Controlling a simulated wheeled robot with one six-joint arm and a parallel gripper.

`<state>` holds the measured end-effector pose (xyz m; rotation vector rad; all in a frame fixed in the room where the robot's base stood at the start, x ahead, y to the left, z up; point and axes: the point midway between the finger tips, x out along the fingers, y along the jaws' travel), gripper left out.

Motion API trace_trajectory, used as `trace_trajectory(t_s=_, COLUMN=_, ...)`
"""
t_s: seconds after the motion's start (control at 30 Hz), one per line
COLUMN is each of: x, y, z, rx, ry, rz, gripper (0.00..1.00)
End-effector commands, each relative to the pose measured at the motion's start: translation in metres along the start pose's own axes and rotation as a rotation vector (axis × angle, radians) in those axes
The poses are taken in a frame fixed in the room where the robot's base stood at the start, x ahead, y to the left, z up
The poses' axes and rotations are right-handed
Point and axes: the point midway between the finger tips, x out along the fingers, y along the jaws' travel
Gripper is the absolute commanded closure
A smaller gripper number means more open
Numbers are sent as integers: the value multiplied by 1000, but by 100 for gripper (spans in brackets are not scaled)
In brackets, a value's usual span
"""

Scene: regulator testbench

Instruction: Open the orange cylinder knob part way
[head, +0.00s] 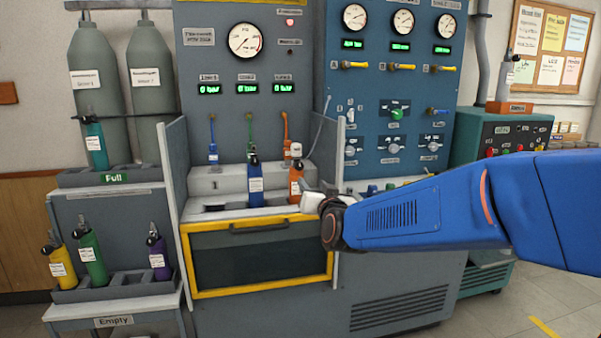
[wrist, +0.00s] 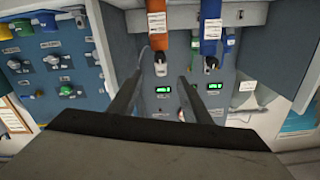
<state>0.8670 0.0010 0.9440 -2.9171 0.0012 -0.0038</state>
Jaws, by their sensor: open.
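The orange cylinder (head: 296,185) stands in the bench bay in the head view, right of a blue cylinder (head: 255,185). Its pale top (head: 296,150) rises above the body. In the wrist view the scene is upside down, with the orange cylinder (wrist: 156,22) at the top and its knob end (wrist: 160,66) pointing down. My gripper (wrist: 160,77) is open and empty. In the picture its fingertips lie either side of the knob end; I cannot tell whether they reach around it. In the head view the fingers are mostly hidden at the arm's end, right of the orange cylinder.
Side panels (head: 177,165) bound the bay closely. The yellow-framed door (head: 260,260) below is shut. Blue, green and orange connectors hang behind the cylinders. Left racks hold several cylinders, including a teal one (head: 95,145). The panel (head: 392,130) at right carries valves and gauges.

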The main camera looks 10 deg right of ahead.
Motion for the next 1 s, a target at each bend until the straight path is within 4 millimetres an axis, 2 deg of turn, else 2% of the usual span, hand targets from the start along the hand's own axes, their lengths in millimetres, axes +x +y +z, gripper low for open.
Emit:
trace_trajectory(t_s=0.17, x=20, y=1, z=1, rx=-1, ry=-3, rz=1, gripper=56)
trace_trajectory(t_s=1.0, x=149, y=0, z=2, rx=-1, ry=-4, rz=0, gripper=56)
